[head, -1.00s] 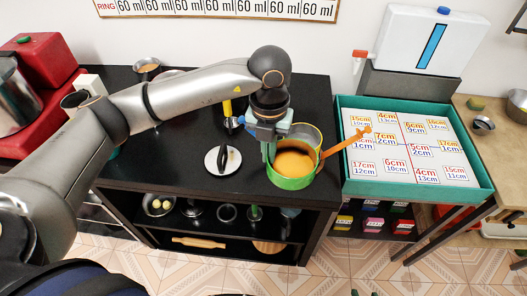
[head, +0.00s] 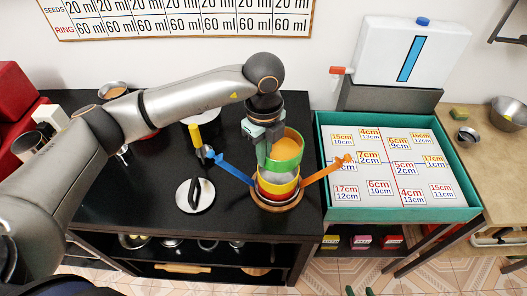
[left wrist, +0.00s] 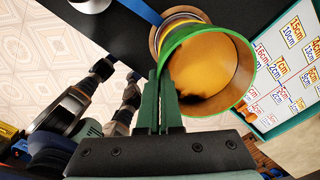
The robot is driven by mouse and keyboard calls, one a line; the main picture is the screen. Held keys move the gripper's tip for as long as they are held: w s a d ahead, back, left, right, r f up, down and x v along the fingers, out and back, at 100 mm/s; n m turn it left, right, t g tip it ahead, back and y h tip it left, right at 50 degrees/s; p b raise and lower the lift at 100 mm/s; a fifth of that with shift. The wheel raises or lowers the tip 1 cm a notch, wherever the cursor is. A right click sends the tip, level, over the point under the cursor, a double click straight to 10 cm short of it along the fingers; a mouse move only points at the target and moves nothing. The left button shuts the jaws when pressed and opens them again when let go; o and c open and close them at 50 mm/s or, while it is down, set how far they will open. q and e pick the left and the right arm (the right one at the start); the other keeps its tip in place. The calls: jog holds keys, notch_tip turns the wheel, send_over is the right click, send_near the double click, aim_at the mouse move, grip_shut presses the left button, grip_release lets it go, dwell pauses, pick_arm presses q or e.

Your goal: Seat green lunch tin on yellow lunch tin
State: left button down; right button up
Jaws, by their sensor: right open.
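My left gripper (head: 265,150) is shut on the near-left wall of the green lunch tin (head: 287,163), which has an orange inside. The tin also shows in the left wrist view (left wrist: 247,70), its mouth facing the camera. The yellow lunch tin (head: 277,188) stands below it on a round brown base (head: 283,206). The green tin hangs over the yellow tin's opening and looks tilted. I cannot tell whether they touch. My right gripper (head: 360,291) shows only its tips at the bottom edge, apart and empty.
A blue bar (head: 230,167) and an orange bar (head: 325,170) spread out from either side of the stack. A round lid (head: 195,197) lies to the left. A teal-rimmed tray (head: 400,214) stands to the right.

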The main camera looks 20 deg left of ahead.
pick_arm(q)
jog(key=shift+f+b, duration=1.25)
jog(key=shift+f, duration=0.95)
jog(key=shift+w, duration=0.1)
jog(key=c, duration=1.5)
grip_release()
jog(key=shift+f+b, duration=0.55)
jog(key=shift+f, duration=0.05)
jog(key=shift+c, duration=0.2)
jog(key=shift+o, duration=0.8)
